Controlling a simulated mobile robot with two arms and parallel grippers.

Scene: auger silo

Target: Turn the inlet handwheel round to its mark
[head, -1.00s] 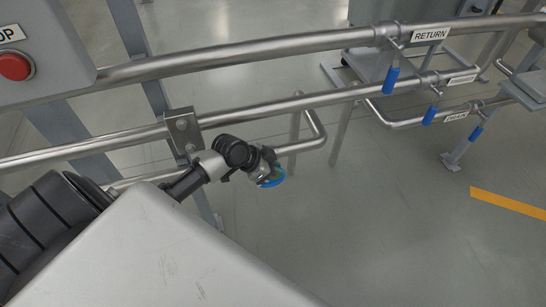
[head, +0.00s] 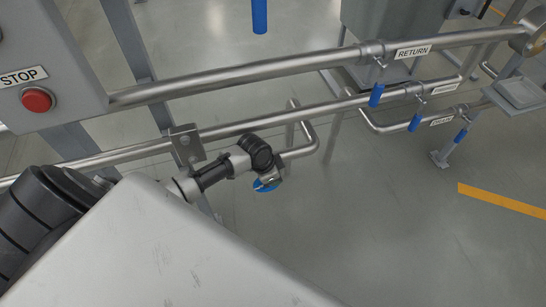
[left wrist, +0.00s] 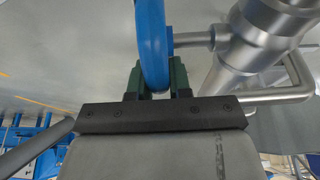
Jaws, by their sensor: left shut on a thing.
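The blue handwheel (head: 265,188) is small and partly hidden behind my left gripper (head: 270,178) in the head view, below the pipes. In the left wrist view a stretch of its blue rim (left wrist: 152,40) rises from between the green fingers of my left gripper (left wrist: 158,80), which is shut on it. A thin metal stem (left wrist: 190,39) joins the rim on its right to a steel pipe body (left wrist: 262,40). I cannot make out the mark. My right gripper is not in view.
Steel pipes (head: 240,68) cross above and behind my left arm, with a bracket (head: 186,145) close to it. A red stop button (head: 37,99) is at the left. Blue lever handles (head: 376,95) hang by RETURN and DRAIN labels at the right. Floor below right is clear.

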